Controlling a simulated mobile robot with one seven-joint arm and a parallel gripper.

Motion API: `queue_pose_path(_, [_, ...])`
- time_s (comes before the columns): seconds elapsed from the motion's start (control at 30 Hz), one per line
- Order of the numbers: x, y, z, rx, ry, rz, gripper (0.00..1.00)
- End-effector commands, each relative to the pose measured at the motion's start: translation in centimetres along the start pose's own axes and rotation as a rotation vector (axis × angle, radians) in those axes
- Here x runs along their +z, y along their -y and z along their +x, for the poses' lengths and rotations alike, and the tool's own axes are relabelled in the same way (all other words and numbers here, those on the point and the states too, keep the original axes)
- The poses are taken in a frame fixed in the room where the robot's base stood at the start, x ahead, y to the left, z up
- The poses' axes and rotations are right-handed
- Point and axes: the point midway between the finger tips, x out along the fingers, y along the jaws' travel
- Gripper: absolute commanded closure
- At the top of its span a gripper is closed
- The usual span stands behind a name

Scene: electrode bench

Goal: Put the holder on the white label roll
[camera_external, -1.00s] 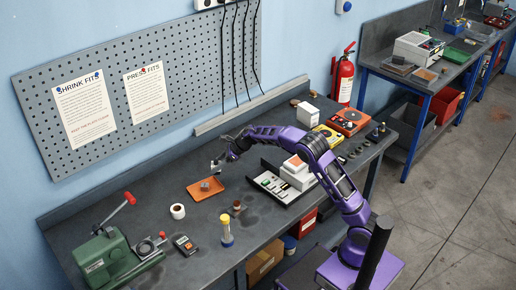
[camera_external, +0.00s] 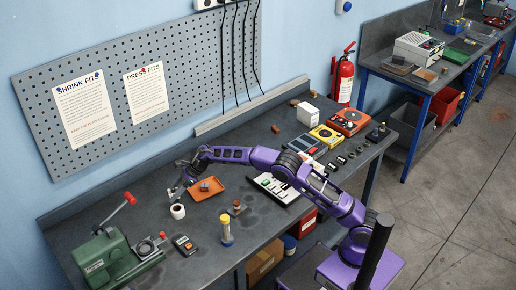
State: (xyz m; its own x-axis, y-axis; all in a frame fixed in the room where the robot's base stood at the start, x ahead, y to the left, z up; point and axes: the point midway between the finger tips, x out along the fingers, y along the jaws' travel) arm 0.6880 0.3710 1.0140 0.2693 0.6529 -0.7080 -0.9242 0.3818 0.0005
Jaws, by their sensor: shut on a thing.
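The white label roll (camera_external: 178,211) stands on the bench, left of the orange tray, with its dark core facing up. My gripper (camera_external: 176,194) is just above and behind the roll, reaching over from the right. It is shut on the holder, a small greyish piece that is hard to make out between the dark fingers at this size. I cannot tell whether the holder touches the roll.
The orange tray (camera_external: 206,194) with a small item in it is right of the roll. Bare bench lies left of the roll.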

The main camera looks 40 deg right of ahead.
Motion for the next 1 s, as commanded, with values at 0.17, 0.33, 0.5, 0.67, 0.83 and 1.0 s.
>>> queue_pose_path(0.17, [-1.6,0.0,1.6,0.001,0.001,0.003,1.0])
queue_pose_path(0.33, [-3.3,0.1,3.2,-0.001,0.002,0.001,1.0])
queue_pose_path(0.5, [-3.3,0.0,3.3,-0.002,0.003,0.0,1.0])
queue_pose_path(0.67, [-3.5,0.0,3.5,-0.001,0.002,0.0,1.0])
queue_pose_path(0.83, [-3.7,0.0,3.6,0.0,0.0,0.001,0.26])
queue_pose_path(1.0, [-3.6,0.0,3.6,-0.001,0.0,0.001,0.15])
